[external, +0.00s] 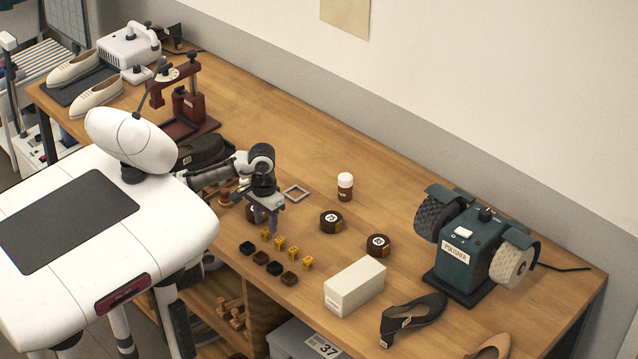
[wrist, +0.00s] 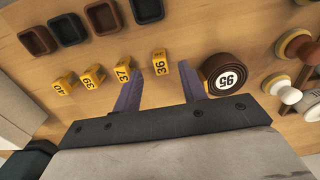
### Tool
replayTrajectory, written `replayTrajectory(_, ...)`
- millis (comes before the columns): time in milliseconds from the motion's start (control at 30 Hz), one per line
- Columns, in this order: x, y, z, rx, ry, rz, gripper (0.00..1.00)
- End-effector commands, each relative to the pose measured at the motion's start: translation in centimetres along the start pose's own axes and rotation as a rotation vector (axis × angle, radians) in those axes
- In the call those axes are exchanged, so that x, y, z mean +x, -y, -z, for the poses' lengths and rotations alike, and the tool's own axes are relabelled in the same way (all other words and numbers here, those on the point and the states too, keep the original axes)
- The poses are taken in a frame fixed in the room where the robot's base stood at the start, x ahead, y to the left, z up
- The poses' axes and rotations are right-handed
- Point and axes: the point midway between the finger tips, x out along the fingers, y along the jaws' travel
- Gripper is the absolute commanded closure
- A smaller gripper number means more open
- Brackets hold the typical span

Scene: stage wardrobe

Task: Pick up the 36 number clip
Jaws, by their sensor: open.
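The 36 number clip (wrist: 160,62) is a small yellow block with a black 36, at the end of a row of similar clips. It stands at the row's left end in the external view (external: 265,233). My gripper (wrist: 158,80) is open, its two purple-grey fingers apart, with the 36 clip between and just beyond the fingertips in the wrist view. In the external view my gripper (external: 265,222) points down over the row's left end. Whether the fingers touch the clip cannot be told. Nothing is held.
The 37 clip (wrist: 123,68) sits close beside my left finger. A brown roll marked 95 (wrist: 227,79) is close by the right finger. Dark small trays (wrist: 69,28) lie along the row. A white box (external: 354,287) and polisher (external: 466,254) stand right.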

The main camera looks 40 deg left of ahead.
Motion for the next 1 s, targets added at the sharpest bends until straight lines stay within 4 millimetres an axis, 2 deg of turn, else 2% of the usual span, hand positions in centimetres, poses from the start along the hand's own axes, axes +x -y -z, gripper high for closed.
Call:
replayTrajectory(267,3.5,0.1,-0.1,0.0,0.002,-0.002,0.58)
replayTrajectory(533,4.0,0.1,0.0,0.0,0.0,-0.001,0.58)
replayTrajectory(867,4.0,0.1,0.0,0.0,0.0,-0.001,1.0)
replayTrajectory(1000,3.9,0.1,0.0,0.0,0.0,-0.001,1.0)
